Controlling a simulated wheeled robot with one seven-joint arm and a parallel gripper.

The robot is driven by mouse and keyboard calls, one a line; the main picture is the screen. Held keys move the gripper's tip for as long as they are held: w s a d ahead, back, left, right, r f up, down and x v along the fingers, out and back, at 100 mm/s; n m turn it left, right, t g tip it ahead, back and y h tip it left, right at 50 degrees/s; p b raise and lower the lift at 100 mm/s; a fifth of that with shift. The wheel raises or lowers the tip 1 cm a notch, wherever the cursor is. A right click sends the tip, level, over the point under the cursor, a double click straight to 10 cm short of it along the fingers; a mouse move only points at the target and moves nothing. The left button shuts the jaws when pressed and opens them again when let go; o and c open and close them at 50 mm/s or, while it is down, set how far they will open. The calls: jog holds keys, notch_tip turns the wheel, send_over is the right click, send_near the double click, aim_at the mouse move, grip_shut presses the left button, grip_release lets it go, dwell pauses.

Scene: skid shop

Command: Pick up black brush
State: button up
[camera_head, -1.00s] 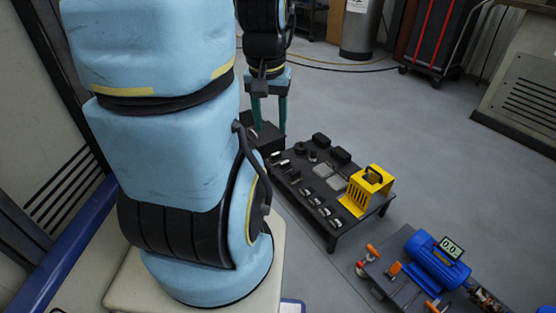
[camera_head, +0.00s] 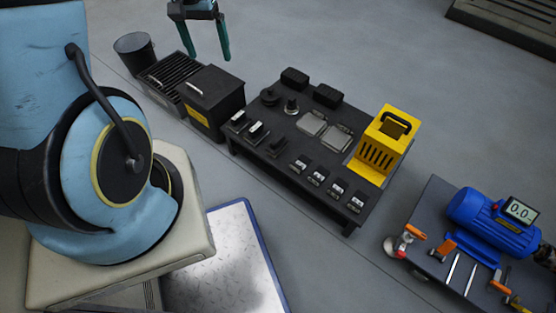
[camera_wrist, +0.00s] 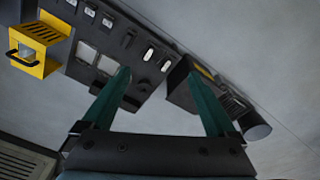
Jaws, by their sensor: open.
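Several small black pieces lie on the low dark table (camera_head: 262,165). Three black blocks stand near its left edge: one (camera_head: 238,119) and another (camera_head: 257,131) have pale tops, and a darker one (camera_head: 277,146) lies nearer the front. I cannot tell for certain which piece is the black brush. My gripper (camera_head: 207,50) is open and empty at the top of the head view, above and behind the table's left end. In the wrist view, the open green fingers (camera_wrist: 158,72) show in front of the table, well apart from its pieces.
A yellow slotted housing (camera_head: 385,142) stands at the table's right end. A black box (camera_head: 214,98) and a dark bucket (camera_head: 134,53) stand to the left. A blue motor (camera_head: 490,218) sits on another low table at right.

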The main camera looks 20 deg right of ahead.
jog(key=d+f+m+b, duration=0.1)
jog(key=d+f+b, duration=0.15)
jog(key=f, duration=0.25)
jog(key=w+d+f+b, duration=0.1)
jog(key=d+f+b, duration=0.15)
jog(key=f, duration=0.25)
jog(key=d+f+m+b, duration=0.1)
jog(key=d+f+b, duration=0.1)
jog(key=f+b, duration=0.25)
jog(key=m+b, duration=0.4)
jog(key=b, duration=0.7)
send_over(276, 138)
jog(key=shift+y, duration=0.3)
notch_tip(276, 138, down, 18)
jog(key=shift+s+a+f, duration=0.1)
jog(key=shift+f, duration=0.15)
notch_tip(276, 138, down, 6)
jog(key=shift+r+b, duration=0.15)
jog(key=shift+b, duration=1.1)
jog(key=f+b, duration=0.2)
jog(key=f, duration=0.1)
jog(key=f+b, duration=0.1)
jog(key=f, duration=0.1)
jog(key=shift+s+d+b, duration=0.1)
jog(key=shift+d+b, duration=0.15)
jog(key=shift+b, duration=0.1)
grip_shut()
jog(key=shift+r, duration=0.1)
